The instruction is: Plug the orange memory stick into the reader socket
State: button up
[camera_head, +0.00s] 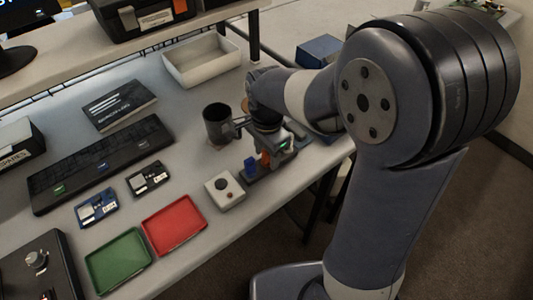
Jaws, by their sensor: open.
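The orange memory stick (265,158) shows as a small upright orange patch under my arm's end, at a low dark stand (262,174). A blue stick (250,167) stands to its left on the same stand. My gripper (268,141) is open, pointing down close above the orange stick. Whether its fingers are around the stick or only above it I cannot tell. A small dark device with a green light (284,144) shows just right of the orange stick, partly hidden by my arm. I cannot make out which part is the reader socket.
A dark mug (217,124) stands close left of my gripper. A white box with a dark round button (224,190) sits in front of the stand. Red (174,222) and green (118,260) trays lie front left. A white bin (202,65) stands behind.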

grip_shut()
dwell(0.5)
jog(key=shift+r, duration=0.1)
jog(key=shift+r+p, duration=2.6)
jog(key=shift+r, duration=0.35)
